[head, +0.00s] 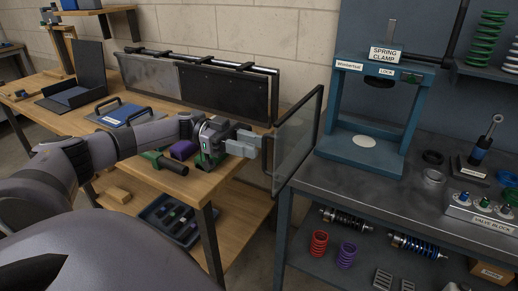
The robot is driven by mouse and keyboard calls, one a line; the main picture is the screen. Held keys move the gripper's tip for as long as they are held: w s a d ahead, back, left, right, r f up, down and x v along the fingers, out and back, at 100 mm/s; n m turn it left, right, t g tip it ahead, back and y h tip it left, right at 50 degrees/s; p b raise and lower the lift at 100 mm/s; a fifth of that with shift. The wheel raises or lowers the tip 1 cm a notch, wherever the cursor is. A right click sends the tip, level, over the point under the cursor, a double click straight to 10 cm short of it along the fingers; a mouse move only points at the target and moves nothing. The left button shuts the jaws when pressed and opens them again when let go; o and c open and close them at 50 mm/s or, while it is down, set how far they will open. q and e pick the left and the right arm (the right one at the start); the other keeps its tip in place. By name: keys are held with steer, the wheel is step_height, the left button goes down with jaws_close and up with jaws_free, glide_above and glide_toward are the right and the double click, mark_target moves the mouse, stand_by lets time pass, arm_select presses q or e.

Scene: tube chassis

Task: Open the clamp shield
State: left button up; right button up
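The clamp shield (297,138) is a clear panel in a dark frame. It stands upright at the left end of the metal bench, swung out to the left of the blue spring clamp (421,111), whose front is uncovered. A dark handle (266,171) is on the shield's left side. My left gripper (251,145) is at this handle, its pale fingers level with the handle's upper part. The fingers overlap in this view, so I cannot tell whether they close around it. My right gripper is not in view.
A dark rack (225,88) stands behind. The valve block (480,212) and small parts are at the right of the metal bench (350,185).

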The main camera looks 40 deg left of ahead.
arm_select(q)
steer(key=b+v, duration=0.1)
steer(key=v, duration=0.3)
steer(key=shift+s+a, duration=0.1)
steer(key=shift+a, duration=0.3)
